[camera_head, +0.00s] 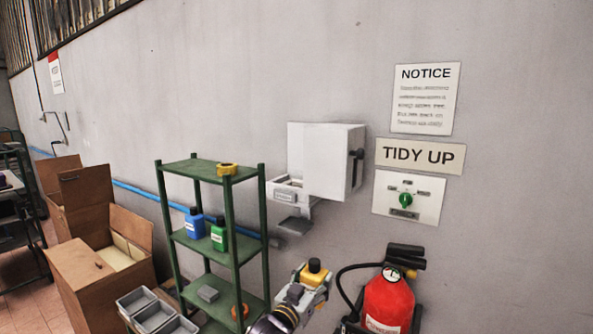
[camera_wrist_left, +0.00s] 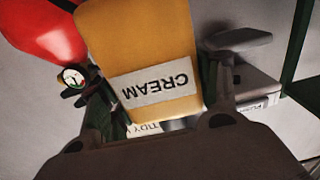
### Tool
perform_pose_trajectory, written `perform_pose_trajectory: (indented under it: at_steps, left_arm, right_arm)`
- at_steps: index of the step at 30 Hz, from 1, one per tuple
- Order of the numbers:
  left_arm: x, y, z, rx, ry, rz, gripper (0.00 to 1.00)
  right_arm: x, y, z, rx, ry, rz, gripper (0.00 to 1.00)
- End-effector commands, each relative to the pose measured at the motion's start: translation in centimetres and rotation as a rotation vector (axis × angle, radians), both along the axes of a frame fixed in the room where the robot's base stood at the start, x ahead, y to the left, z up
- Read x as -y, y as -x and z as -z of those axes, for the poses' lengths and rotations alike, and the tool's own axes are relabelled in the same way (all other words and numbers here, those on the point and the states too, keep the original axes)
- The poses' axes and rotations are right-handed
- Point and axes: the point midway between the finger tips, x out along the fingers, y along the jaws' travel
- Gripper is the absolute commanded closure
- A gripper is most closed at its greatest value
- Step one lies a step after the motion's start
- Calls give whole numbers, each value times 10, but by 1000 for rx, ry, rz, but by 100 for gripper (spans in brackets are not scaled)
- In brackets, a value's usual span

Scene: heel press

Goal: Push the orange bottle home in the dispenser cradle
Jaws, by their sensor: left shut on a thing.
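The orange bottle (camera_head: 313,276), yellow-orange with a black cap, is held upright in my left gripper (camera_head: 308,281). In the left wrist view the bottle (camera_wrist_left: 138,45) fills the middle, its CREAM label upside down, between the two dark fingers. The dispenser (camera_head: 321,160) is a white box on the wall, its lid part standing up. Its cradle (camera_head: 285,190) juts out to the left, with a grey push lever (camera_head: 296,225) below. The bottle is apart from the cradle, below and to its right. My right gripper is not in view.
A green shelf rack (camera_head: 233,230) with a blue bottle (camera_head: 195,223), a green bottle (camera_head: 218,234) and a yellow roll (camera_head: 227,169) stands left of the dispenser. A red fire extinguisher (camera_head: 388,304) stands close at right. Cardboard boxes (camera_head: 85,280) are at left.

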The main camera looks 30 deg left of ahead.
Motion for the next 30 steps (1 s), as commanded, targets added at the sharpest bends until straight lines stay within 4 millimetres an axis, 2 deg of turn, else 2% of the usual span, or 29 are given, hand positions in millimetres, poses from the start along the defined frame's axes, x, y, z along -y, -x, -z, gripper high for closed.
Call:
perform_pose_trajectory:
  at_steps: [1,3,15,30]
  left_arm:
    - [-2,-4,-18,10,-3,4,66]
    - [-5,-9,-34,10,-3,6,66]
    - [-23,-26,-124,9,-3,13,66]
    - [-43,-30,-230,8,-3,14,66]
  right_arm:
    - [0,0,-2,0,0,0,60]
    - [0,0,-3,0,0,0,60]
    - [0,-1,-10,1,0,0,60]
    - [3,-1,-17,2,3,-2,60]
